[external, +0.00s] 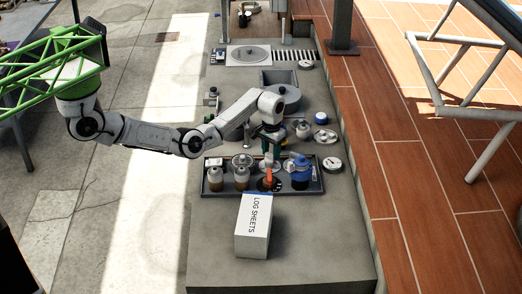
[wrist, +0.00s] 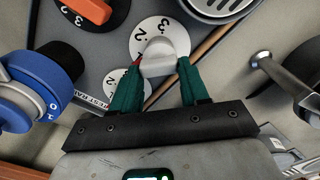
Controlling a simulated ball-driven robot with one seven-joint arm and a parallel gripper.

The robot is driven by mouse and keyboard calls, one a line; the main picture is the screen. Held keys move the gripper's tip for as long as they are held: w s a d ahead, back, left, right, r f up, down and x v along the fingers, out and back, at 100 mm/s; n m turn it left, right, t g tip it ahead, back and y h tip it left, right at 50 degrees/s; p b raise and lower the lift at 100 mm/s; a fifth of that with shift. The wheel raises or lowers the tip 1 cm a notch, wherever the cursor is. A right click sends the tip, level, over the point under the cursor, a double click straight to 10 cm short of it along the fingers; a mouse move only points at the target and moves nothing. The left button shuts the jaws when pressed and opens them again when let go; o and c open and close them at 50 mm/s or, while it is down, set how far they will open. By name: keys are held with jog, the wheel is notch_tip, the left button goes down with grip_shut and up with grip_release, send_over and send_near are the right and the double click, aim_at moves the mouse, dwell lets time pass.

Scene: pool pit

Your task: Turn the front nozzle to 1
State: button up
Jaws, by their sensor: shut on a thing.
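My gripper (wrist: 158,78) is shut on a pale grey knob (wrist: 158,55), with one green finger on each side of it. The knob stands on a white round dial (wrist: 148,28) with black numbers; a 3 and a 2 show above it, and the rest is hidden behind the knob and fingers. A red mark shows beside the left fingertip. In the external view my gripper (external: 268,146) points down at the back edge of the dark tray (external: 312,188); the knob is hard to make out there. No readable label shows which part is the front nozzle.
An orange knob (wrist: 88,8) on a black numbered dial is at the upper left. A blue-capped part (wrist: 40,80) is left of my gripper. A metal handle (wrist: 285,80) is at right. In the external view a LOG SHEETS box (external: 253,240) stands in front of the tray.

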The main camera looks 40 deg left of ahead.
jog(key=shift+n, duration=1.1)
jog(key=o, duration=1.1)
jog(key=shift+c, duration=0.2)
jog(key=shift+r, duration=0.1)
notch_tip(320, 180, up, 11)
jog(key=b, duration=0.1)
jog(key=shift+f, duration=0.2)
